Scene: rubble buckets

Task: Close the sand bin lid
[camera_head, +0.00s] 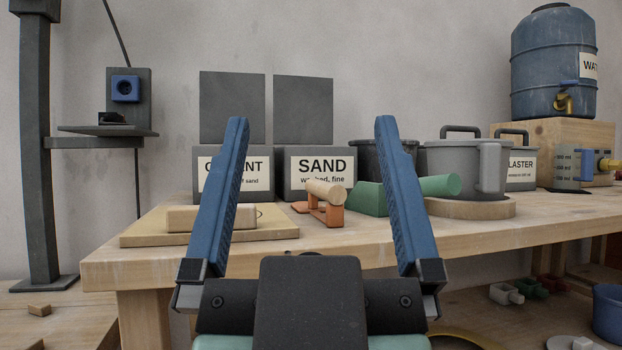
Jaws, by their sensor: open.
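The sand bin (314,186) is a dark grey box labelled "SAND" at the back of the workbench. Its lid (303,106) is a flat grey panel standing upright behind the bin's top, so the bin is open. A cement bin (208,169) stands to its left, with its own grey lid (232,102) also upright. My gripper (311,130) is in front of the bench with its two blue fingers spread wide and nothing between them. In the picture the fingers frame the sand bin from nearer the camera. The inside of the bin is hidden.
On the workbench (420,242), a wooden-handled tool (325,200) and a green scoop (437,186) lie before the bins. A wooden float (190,218) sits left. A grey bucket (460,168) and a blue water barrel (552,65) stand right. A dark post (37,140) is far left.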

